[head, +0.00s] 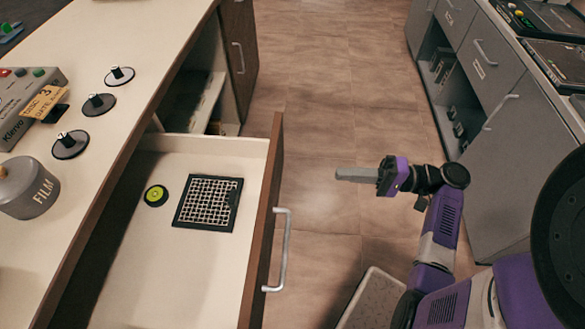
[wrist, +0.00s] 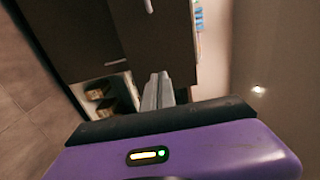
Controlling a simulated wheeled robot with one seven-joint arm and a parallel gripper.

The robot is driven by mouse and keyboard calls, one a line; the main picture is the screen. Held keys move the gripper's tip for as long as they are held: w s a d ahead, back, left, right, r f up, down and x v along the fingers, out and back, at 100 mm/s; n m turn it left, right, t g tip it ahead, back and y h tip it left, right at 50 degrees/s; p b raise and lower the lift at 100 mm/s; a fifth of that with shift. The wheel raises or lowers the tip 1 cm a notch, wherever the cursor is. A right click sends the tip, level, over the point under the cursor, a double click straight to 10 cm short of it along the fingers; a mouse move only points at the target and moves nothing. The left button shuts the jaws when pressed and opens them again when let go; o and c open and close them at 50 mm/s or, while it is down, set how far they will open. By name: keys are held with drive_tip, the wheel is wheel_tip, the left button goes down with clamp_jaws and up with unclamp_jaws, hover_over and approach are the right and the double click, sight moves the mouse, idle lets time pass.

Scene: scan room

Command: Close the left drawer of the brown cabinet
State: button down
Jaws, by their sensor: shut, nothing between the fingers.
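The open drawer (head: 255,235) of the brown cabinet is pulled out at the left of the head view, with a brown front and a silver bar handle (head: 282,250). Inside it lie a black-framed grid plate (head: 208,202) and a green-yellow round item (head: 156,195). My gripper (head: 340,174) is shut and empty, in the air right of the drawer front and apart from it, pointing left. In the wrist view the shut fingers (wrist: 158,90) point toward dark cabinet fronts and an open shelf. The drawer's handle cannot be made out there.
The cream countertop (head: 110,40) above holds a film canister (head: 28,188), several black round knobs and a grey control box (head: 30,100). A brown door (head: 238,60) stands beyond an open shelf. Grey cabinets (head: 510,130) line the right.

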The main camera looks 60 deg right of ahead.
sight(279, 170)
drive_tip(key=x, duration=1.3)
drive_tip(key=shift+b, duration=0.4)
drive_tip(key=shift+w+a, duration=0.1)
drive_tip(key=shift+a, duration=0.05)
drive_tip(key=shift+w+a, duration=0.15)
drive_tip(key=shift+w, duration=0.1)
drive_tip(key=b+x, duration=0.4)
drive_tip(key=x, duration=2.7)
drive_tip(key=shift+f+b, duration=0.1)
drive_tip(key=shift+b, duration=0.25)
drive_tip(key=shift+w+a+r, duration=0.1)
drive_tip(key=shift+w+r, duration=0.15)
drive_tip(key=shift+w, duration=0.05)
drive_tip(key=shift+a, duration=0.2)
drive_tip(key=shift+s, duration=0.1)
